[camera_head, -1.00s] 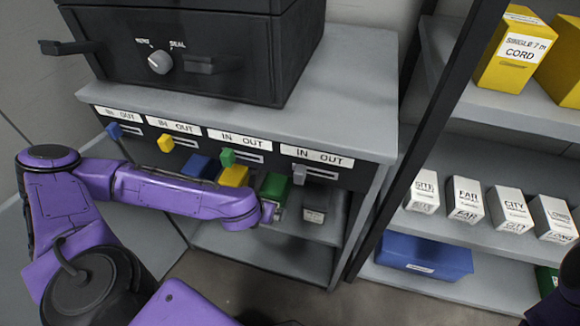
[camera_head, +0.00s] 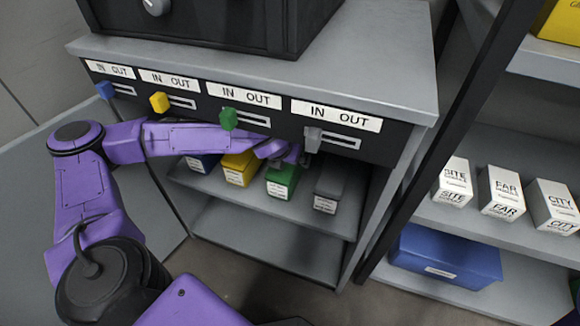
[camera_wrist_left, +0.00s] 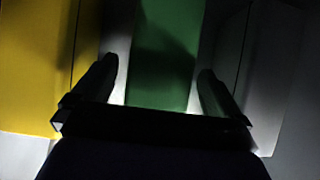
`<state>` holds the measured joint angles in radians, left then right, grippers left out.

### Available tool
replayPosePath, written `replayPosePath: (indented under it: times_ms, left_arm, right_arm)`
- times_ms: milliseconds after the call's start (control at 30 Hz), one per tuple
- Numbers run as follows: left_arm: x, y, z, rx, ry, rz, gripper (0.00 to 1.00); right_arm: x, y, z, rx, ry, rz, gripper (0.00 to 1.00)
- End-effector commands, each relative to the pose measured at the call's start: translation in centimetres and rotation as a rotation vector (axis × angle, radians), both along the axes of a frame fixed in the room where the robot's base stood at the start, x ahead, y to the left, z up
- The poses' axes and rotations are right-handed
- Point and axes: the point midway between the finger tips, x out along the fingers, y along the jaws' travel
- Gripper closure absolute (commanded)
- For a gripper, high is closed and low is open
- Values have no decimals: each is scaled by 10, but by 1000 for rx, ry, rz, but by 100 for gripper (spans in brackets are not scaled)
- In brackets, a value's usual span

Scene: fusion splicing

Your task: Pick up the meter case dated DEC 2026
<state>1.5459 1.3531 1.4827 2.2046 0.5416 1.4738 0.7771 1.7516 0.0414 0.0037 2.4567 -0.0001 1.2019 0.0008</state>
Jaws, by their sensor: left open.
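Meter cases stand in a row on the upper cabinet shelf: blue (camera_head: 201,164), yellow (camera_head: 238,168), green (camera_head: 283,181) and grey (camera_head: 328,188). Each has a white front label, too small for me to read a date. My left gripper (camera_head: 296,155) is at the shelf opening, above and behind the green case's front. In the left wrist view its open fingers (camera_wrist_left: 157,70) lie either side of the green case (camera_wrist_left: 165,55), with gaps. The yellow case (camera_wrist_left: 40,65) is left and the grey case (camera_wrist_left: 260,70) right. My right gripper is not in view.
The cabinet's front panel (camera_head: 270,133) with coloured levers and IN/OUT labels overhangs the shelf close to my left gripper. A dark box (camera_head: 215,25) stands on top. A rack at right holds white boxes (camera_head: 501,190) and a blue bin (camera_head: 445,255).

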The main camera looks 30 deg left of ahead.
Motion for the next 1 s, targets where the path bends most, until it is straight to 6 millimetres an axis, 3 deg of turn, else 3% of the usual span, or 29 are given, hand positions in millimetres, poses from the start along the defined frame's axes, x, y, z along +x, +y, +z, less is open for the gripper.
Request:
replayPosePath:
  times_ms: [100, 367, 467, 600, 633, 1000]
  left_arm:
    - [16, 4, -10, -1, 4, 1, 0]
    - [19, 5, -11, 0, 2, 0, 0]
    - [19, 5, -11, -1, 2, 1, 26]
    - [19, 5, -11, -1, 2, 1, 72]
    - [19, 5, -10, -1, -1, 0, 76]
    - [20, 4, -5, -1, -1, -2, 76]
  right_arm:
    - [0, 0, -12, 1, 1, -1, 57]
    - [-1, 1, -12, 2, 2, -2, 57]
    - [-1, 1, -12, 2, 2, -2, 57]
    - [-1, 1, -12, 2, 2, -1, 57]
    - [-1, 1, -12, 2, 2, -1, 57]
    - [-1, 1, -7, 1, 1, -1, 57]
